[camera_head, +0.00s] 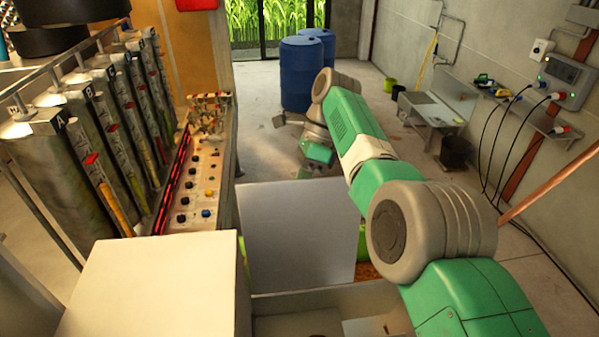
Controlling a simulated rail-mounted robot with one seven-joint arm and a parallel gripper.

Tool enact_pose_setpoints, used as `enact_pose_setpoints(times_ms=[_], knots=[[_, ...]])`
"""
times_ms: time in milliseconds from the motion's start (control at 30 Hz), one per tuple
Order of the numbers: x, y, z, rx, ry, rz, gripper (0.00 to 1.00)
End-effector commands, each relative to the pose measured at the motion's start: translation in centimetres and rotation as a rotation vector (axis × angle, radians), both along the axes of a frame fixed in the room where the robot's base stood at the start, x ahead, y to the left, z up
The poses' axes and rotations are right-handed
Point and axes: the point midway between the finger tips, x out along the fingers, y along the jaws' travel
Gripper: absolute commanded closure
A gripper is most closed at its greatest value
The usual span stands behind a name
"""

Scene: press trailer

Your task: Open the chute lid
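A flat pale grey panel (299,232) stands in the lower middle, in front of my arm, and may be the chute lid. I cannot tell its hinge or whether it is open. A white box-like cover (150,287) with a flat top is at the lower left. An open pale trough (285,305) lies below the panel, partly hidden by my arm. My green and grey arm reaches from the lower right towards the back and bends down at its far end. My gripper (281,120) seems to be at that far end, beyond the panel and apart from it. Its fingers are too small to read.
A control panel with knobs (197,190) and several lettered metal cylinders (70,165) stand at the left. Blue barrels (302,75) stand at the back. A wall bench (435,110), dark bucket (456,152) and hanging cables are at the right. The floor beyond the panel is partly clear.

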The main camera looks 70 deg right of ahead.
Motion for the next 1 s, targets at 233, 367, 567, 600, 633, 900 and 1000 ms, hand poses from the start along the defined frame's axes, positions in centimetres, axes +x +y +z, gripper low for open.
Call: enact_pose_setpoints(times_ms=[233, 367, 567, 600, 633, 900, 1000], knots=[[0.03, -0.05, 0.29, 0.000, -0.002, 0.000, 1.00], [0.02, -0.05, 0.25, -0.001, -0.003, -0.001, 1.00], [0.01, -0.06, 0.23, 0.000, -0.002, -0.001, 0.74], [0.00, -0.05, 0.19, 0.000, -0.002, -0.001, 0.66], [-0.01, -0.04, 0.16, 0.000, -0.001, 0.000, 0.66], [-0.04, 0.01, 0.00, 0.003, 0.002, -0.001, 0.66], [-0.03, 0.00, -0.12, 0.002, 0.001, 0.000, 0.66]])
